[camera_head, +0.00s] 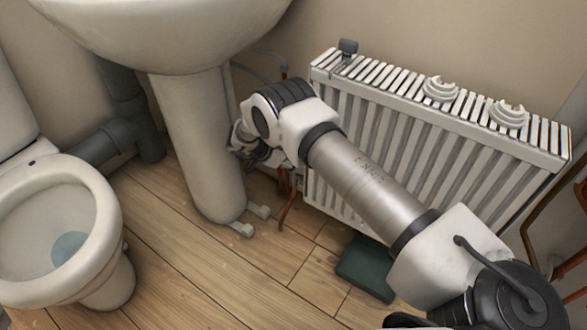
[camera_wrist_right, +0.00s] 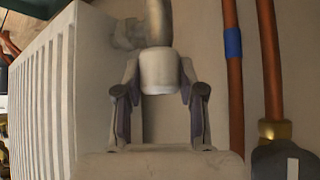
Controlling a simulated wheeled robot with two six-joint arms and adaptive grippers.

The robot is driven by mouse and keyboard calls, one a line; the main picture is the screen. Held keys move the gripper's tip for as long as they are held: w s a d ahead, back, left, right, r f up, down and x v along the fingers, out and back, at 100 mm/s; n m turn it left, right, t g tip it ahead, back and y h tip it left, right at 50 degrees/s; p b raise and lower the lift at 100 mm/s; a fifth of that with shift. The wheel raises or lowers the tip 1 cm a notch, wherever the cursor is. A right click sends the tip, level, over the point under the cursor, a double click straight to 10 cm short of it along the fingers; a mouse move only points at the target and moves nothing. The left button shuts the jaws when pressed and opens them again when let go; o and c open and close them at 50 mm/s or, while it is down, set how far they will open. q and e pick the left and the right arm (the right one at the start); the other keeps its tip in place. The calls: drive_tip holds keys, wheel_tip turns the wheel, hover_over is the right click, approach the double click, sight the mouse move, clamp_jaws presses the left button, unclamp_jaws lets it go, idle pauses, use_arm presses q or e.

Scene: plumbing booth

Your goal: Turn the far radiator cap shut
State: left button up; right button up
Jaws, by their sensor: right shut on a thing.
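The radiator cap (camera_wrist_right: 160,70) is a short white cylinder at the end of a metal pipe in the right wrist view. My right gripper (camera_wrist_right: 159,84) has a finger on each side of the cap and is shut on it. In the head view my right gripper (camera_head: 258,153) is low by the left end of the white radiator (camera_head: 331,76), partly hidden by my own wrist. The cap is hidden there. The radiator also shows at the left of the wrist view (camera_wrist_right: 40,100). My left gripper is not in view.
The basin pedestal (camera_head: 196,145) stands close left of my right gripper. Copper pipes (camera_wrist_right: 235,90) run right of the cap in the wrist view. A green box (camera_head: 366,267) lies on the floor below my arm. White ringed pieces (camera_head: 440,90) sit on the radiator. A toilet (camera_head: 100,230) is at left.

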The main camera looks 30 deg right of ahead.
drive_tip(key=shift+f+m+g+b, duration=0.25)
drive_tip(key=shift+m+g+b, duration=0.45)
drive_tip(key=shift+m+b, duration=0.3)
drive_tip(key=shift+r+m+g+y+b, duration=0.2)
drive_tip(key=shift+m+g+y+b, duration=0.15)
drive_tip(key=shift+b, duration=0.2)
drive_tip(key=o, duration=1.1)
drive_tip(key=shift+o, duration=0.2)
